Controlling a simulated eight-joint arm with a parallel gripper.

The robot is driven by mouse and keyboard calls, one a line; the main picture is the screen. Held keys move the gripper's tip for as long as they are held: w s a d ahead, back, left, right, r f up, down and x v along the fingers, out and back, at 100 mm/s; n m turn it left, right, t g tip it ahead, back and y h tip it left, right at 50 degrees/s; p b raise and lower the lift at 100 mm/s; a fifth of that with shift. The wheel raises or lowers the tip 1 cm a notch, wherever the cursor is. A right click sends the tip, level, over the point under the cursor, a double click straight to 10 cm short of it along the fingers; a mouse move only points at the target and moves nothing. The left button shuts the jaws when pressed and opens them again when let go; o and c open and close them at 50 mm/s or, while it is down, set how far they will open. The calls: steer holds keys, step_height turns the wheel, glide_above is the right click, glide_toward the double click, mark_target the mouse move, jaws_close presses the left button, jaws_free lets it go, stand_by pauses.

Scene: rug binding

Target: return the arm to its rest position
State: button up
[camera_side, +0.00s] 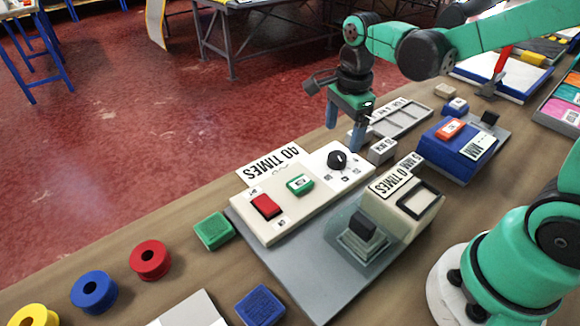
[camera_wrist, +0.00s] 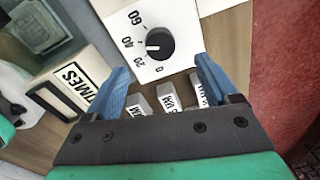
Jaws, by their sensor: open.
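My gripper (camera_side: 344,132) is open, with its blue fingers pointing down above the table, close behind the black dial knob in the side view. In the wrist view, the gripper (camera_wrist: 160,70) has its two blue fingers spread with nothing gripped between them. The black dial knob (camera_wrist: 160,43) sits on a white panel beyond the fingertips; it also shows in the side view (camera_side: 338,159). Small grey labelled blocks (camera_wrist: 166,98) lie below the gap between the fingers in the wrist view, and one grey block (camera_side: 382,151) shows near the gripper in the side view.
A blue device (camera_side: 459,149) and a grey tray (camera_side: 403,118) are nearby. Spools (camera_side: 150,260) lie at front left.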

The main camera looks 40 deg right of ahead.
steer(key=shift+s+a+r+n, duration=0.1)
steer(key=shift+s+r+n, duration=0.15)
steer(key=shift+n, duration=0.35)
steer(key=s+a+r+n+t, duration=0.1)
steer(key=s+r+n+t, duration=0.1)
steer(key=n, duration=0.7)
steer(key=s+a+r+n+t, duration=0.1)
steer(key=n+t, duration=0.3)
steer(key=n, duration=0.6)
steer(key=shift+s+r+t, duration=0.3)
steer(key=shift+s+r, duration=0.25)
steer(key=shift+s, duration=0.15)
